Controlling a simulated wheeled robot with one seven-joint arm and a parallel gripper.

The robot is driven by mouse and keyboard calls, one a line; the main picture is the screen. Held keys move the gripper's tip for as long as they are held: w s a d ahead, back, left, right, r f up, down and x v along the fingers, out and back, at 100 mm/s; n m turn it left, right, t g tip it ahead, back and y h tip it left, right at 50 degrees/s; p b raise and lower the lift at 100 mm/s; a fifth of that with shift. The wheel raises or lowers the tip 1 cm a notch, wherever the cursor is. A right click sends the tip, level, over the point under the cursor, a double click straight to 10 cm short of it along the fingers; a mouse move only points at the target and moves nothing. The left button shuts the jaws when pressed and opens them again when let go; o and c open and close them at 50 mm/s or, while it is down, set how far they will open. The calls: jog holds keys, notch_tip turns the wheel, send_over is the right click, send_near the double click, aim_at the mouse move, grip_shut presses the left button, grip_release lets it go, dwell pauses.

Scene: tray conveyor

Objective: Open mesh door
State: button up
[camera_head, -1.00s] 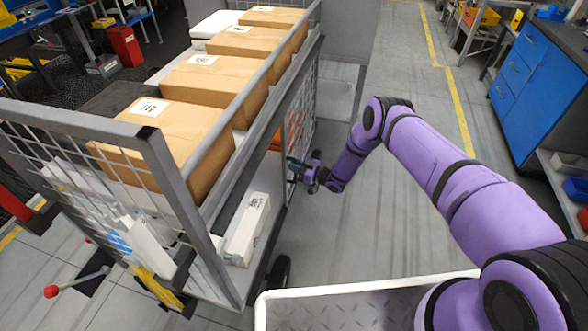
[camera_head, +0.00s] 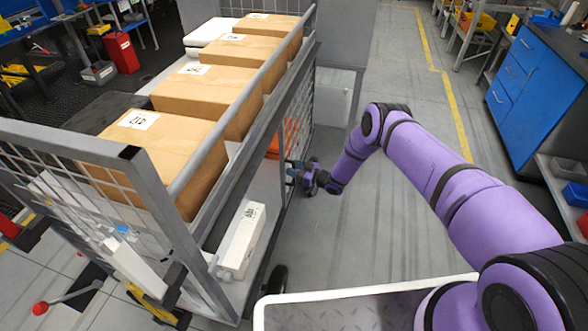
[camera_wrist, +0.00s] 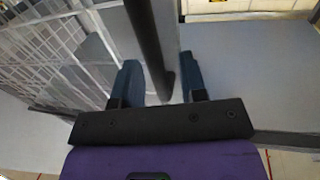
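The mesh door (camera_head: 302,105) is a grey wire panel on the right side of the cart, seen at a steep angle in the head view. In the wrist view its white grid (camera_wrist: 60,55) fills the left side. A dark upright bar (camera_wrist: 146,35) along its edge runs down between my fingers. My gripper (camera_head: 291,172) is low beside the door at the end of my purple arm. In the wrist view my gripper (camera_wrist: 161,78) has its two blue-grey fingers apart, one on each side of the bar. I cannot tell whether either finger touches it.
The cart carries several brown cardboard boxes (camera_head: 165,150) on top and a white box (camera_head: 241,240) on its lower shelf. A white-rimmed tray (camera_head: 350,290) is at the bottom. Grey floor (camera_head: 360,235) is open right of the cart. Blue drawers (camera_head: 512,75) stand at far right.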

jog(key=v, duration=1)
jog(key=shift+s+d, duration=0.25)
jog(key=shift+d, duration=0.05)
